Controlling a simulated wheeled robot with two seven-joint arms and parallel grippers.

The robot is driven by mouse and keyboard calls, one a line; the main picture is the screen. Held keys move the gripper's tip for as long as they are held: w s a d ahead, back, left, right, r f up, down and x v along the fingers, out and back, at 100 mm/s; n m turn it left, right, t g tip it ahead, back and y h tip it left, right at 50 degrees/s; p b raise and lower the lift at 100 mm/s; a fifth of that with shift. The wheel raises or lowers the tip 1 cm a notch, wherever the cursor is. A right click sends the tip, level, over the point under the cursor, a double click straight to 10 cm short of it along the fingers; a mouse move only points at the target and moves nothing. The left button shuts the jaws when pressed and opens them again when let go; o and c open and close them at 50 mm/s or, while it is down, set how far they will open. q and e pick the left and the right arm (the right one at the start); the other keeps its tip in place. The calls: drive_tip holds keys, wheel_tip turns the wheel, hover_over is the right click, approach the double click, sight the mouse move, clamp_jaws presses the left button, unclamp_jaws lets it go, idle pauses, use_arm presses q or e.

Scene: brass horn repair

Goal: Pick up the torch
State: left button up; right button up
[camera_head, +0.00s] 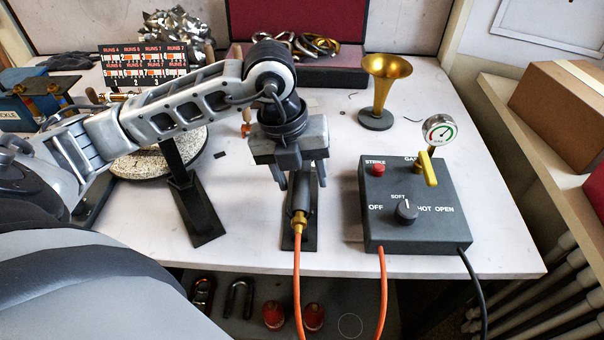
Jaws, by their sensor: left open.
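The torch (299,204) has a dark handle with a brass fitting at its near end, joined to an orange hose (298,275). It rests on a black stand (309,240) near the table's front edge. My left gripper (301,184) points down over the torch, open, with its fingers close to the handle. I cannot tell whether they touch it. The gripper hides the torch's far part. My right gripper is not in view.
A dark control box (414,235) with a red button, knob, yellow lever and gauge (439,131) stands to the right. A brass bell (386,80) stands behind it. A round speckled slab (150,164) and another black stand (200,215) are on the left.

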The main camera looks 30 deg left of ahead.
use_arm(q)
drive_tip(key=shift+f, duration=0.5)
drive_tip(key=shift+w+r, duration=0.1)
drive_tip(key=c, duration=1)
drive_tip(key=shift+c, duration=0.2)
